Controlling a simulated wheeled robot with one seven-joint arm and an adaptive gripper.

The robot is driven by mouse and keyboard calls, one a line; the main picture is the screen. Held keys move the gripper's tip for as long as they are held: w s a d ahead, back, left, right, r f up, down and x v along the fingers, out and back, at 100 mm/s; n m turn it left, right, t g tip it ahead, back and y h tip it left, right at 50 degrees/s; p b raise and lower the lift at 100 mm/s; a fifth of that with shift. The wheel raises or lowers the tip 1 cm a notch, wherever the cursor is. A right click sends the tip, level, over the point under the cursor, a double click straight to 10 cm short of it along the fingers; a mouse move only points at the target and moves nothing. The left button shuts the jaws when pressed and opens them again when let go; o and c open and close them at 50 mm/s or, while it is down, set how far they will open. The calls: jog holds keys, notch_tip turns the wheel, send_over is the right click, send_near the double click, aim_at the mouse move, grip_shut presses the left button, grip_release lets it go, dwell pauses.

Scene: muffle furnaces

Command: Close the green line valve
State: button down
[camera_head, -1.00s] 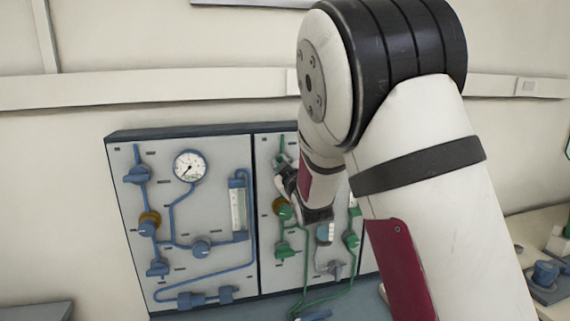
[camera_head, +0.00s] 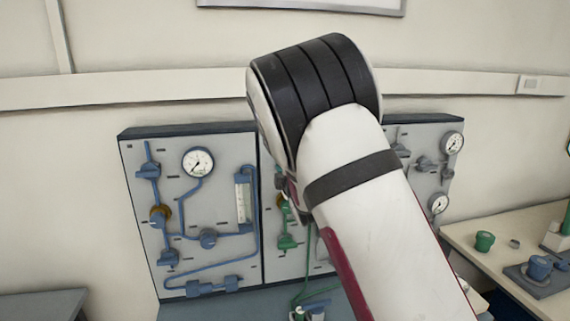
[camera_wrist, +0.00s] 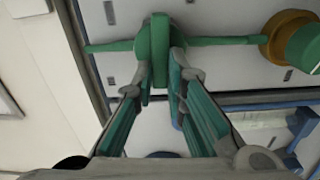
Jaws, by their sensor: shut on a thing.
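In the wrist view, a green valve handle (camera_wrist: 159,45) sits on a green pipe (camera_wrist: 108,47) that crosses the pale panel. My gripper (camera_wrist: 160,75) has one finger on each side of the handle and is shut on it. An orange-brown ring with a green knob (camera_wrist: 303,47) is on the same pipe to the right. In the head view, my arm hides the gripper and much of the middle panel. A lower green valve (camera_head: 287,242) and part of the green line (camera_head: 307,265) still show there.
The left panel carries blue pipes, valves and a round gauge (camera_head: 198,162). The right panel has two gauges (camera_head: 452,143) and grey valves. A bench (camera_head: 470,232) at the right holds a green cup (camera_head: 485,241) and blue parts.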

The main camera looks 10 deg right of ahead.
jog(key=shift+f+n, duration=0.1)
jog(key=shift+n, duration=0.4)
jog(key=c, duration=1.6)
grip_release()
jog(key=s, duration=1.2)
